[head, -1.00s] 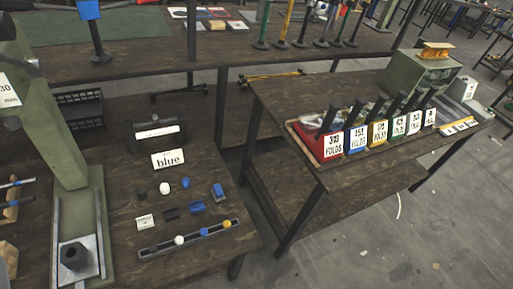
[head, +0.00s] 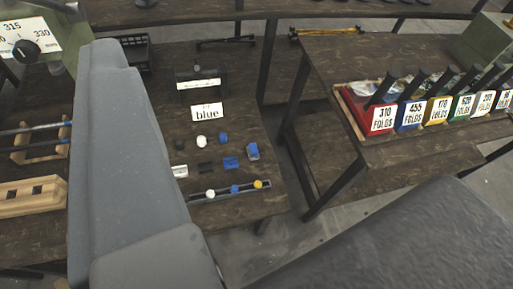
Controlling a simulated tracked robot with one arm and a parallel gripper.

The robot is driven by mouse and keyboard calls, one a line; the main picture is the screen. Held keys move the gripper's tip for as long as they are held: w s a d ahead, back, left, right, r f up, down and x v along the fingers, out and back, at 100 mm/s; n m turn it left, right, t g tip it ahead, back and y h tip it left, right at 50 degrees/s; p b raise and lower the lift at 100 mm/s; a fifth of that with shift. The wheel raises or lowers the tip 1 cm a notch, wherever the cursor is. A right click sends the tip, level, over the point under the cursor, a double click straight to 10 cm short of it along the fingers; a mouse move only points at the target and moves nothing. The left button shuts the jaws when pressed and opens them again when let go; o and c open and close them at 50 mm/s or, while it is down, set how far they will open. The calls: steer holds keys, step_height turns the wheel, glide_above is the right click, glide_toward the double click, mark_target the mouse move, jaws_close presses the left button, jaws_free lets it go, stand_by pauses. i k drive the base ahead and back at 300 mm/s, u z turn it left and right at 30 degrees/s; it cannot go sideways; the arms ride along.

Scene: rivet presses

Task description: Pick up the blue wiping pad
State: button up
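A small flat blue piece (head: 231,162), which looks like the blue wiping pad, lies on the dark wooden table beyond my arm. It lies in a row with a black piece (head: 205,167) and a white piece (head: 180,171) to its left. Another blue block (head: 252,151) stands just right of it, taller and partly grey. Behind it are a blue ball (head: 222,138) and a white ball (head: 201,141). Large grey parts of my own arm cover the left and lower right of the view. My gripper's fingertips do not show.
A second table on the right holds a row of labelled coloured boxes (head: 437,111). A wooden rack (head: 32,195) is at left.

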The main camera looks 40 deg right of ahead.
mark_target(252, 149)
steer(key=i, duration=0.9)
steer(key=u, duration=0.05)
